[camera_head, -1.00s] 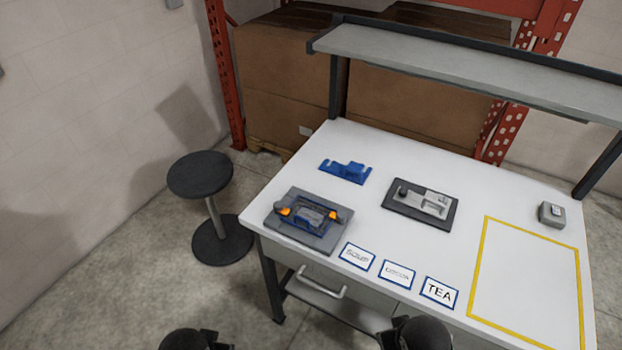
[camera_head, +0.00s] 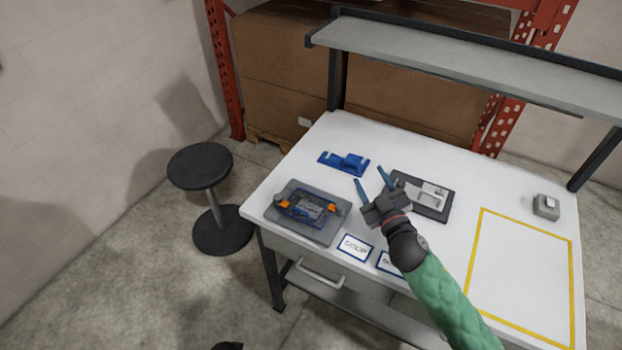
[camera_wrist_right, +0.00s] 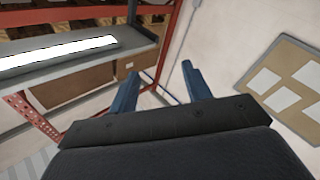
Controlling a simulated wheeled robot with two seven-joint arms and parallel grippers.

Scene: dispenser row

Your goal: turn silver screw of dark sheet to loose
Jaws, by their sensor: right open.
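The dark sheet (camera_head: 443,213) lies on the table, right of the middle, with a light grey, silver-looking fixture (camera_head: 430,193) on it. A silver screw is too small to make out. My right gripper (camera_head: 370,176) is open and empty, with two blue fingers apart. It is over the table just left of the dark sheet, and its finger overlaps the sheet's left edge in the head view. In the right wrist view its fingers (camera_wrist_right: 160,75) point at the shelf and wall, with nothing between them. A dark bit of my left arm (camera_head: 228,346) shows at the bottom edge.
A grey tray (camera_head: 318,236) with a blue and orange device stands at the table's left. A blue bracket (camera_head: 343,162) is behind it. A small grey box (camera_head: 546,206) is at the right, near a yellow-outlined area (camera_head: 520,270). A shelf (camera_head: 450,65) overhangs the back.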

